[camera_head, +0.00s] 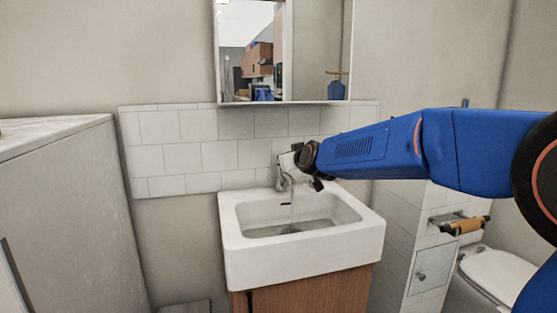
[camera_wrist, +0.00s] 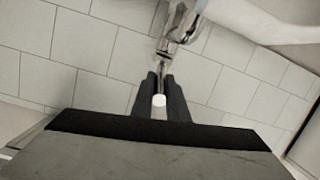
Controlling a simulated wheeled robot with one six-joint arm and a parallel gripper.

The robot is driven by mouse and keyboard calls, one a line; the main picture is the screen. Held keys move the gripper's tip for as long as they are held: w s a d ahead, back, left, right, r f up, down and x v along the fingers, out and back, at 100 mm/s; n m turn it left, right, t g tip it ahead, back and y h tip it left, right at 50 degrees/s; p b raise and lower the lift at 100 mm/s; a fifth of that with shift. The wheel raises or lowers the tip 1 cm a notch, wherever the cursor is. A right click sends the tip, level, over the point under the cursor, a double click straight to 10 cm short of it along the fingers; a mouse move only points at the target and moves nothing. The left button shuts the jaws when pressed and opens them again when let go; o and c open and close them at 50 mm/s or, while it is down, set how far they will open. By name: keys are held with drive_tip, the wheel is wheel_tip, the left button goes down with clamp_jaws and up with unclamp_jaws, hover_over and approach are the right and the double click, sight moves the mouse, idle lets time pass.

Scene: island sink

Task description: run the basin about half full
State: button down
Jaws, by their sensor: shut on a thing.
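The white basin (camera_head: 252,256) stands against the tiled wall. Grey water (camera_head: 275,231) covers its floor, well below the rim. A chrome tap (camera_head: 283,178) stands at the back of the basin; a thin stream (camera_head: 292,208) falls from it. My gripper (camera_head: 314,184) is at the tap, to the right of its spout. In the wrist view the dark fingers of my gripper (camera_wrist: 160,78) are close together at the end of the tap (camera_wrist: 176,30), shut on its lever. The lever's end is mostly hidden between the fingers.
A mirror cabinet (camera_head: 283,60) hangs above the basin. A wooden cabinet (camera_head: 308,294) is below it. A grey unit (camera_head: 65,215) stands at left. A paper-roll holder (camera_head: 463,226) and a toilet (camera_head: 497,272) are at right.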

idle(0.3)
drive_tip(key=c, duration=1.7)
unclamp_jaws()
drive_tip(key=shift+c, duration=0.2)
drive_tip(key=v, duration=1.7)
drive_tip(key=shift+s+d+r, duration=0.1)
drive_tip(key=shift+s, duration=0.05)
drive_tip(key=s+d+f+m+g+h, duration=0.1)
drive_tip(key=s+d+f+m+g, duration=0.1)
drive_tip(key=s+d+f, duration=0.5)
drive_tip(key=s+d+f+m+g+h, duration=0.2)
drive_tip(key=s+d+f+g, duration=0.2)
drive_tip(key=s+d+f, duration=0.3)
drive_tip(key=s+d+f+m+g+h, duration=0.1)
drive_tip(key=s+d+f+g, duration=0.3)
drive_tip(key=s+f, duration=0.9)
drive_tip(key=s+d, duration=0.3)
drive_tip(key=s, duration=0.5)
drive_tip(key=shift+s+d+m+h, duration=0.2)
drive_tip(key=shift+s+m+h, duration=0.05)
drive_tip(key=shift+m+h, duration=0.15)
